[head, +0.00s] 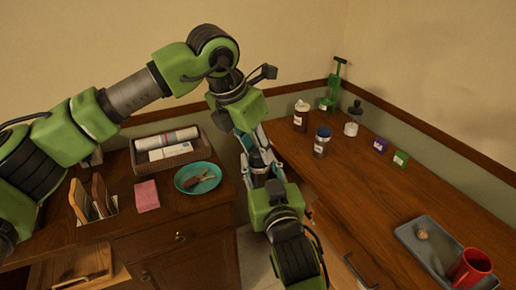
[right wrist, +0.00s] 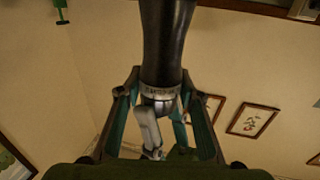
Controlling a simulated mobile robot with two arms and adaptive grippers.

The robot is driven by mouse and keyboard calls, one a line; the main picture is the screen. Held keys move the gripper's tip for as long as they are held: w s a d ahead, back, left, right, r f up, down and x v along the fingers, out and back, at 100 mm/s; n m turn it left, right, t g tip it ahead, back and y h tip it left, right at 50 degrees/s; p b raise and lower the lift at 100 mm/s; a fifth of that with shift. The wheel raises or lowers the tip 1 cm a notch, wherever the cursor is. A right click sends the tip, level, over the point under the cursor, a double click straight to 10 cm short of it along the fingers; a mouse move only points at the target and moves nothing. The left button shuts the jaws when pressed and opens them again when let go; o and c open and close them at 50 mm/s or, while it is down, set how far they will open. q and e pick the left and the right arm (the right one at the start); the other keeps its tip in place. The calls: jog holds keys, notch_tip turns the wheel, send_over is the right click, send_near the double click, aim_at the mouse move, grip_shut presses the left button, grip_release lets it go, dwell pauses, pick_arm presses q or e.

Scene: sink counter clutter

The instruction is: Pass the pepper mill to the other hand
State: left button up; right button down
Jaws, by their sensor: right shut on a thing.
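The pepper mill (head: 257,158) is a dark, slim thing between my two grippers in the head view, partly hidden by their fingers. In the right wrist view the dark mill (right wrist: 168,45), with a silver band, runs down from the top edge to between the fingers. My right gripper (head: 262,167) comes up from below and is shut on the mill. My left gripper (head: 248,138) points down from above, close at the mill's upper part. Whether its fingers touch or close on the mill is not clear.
A teal plate (head: 215,179), a basket (head: 196,154) and a pink cloth (head: 147,196) are on the left counter. A grey tray (head: 415,246) holds a red mug (head: 470,268). The right counter's middle is clear.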

jog(key=c, duration=1.3)
grip_release()
jog(key=shift+a, duration=0.1)
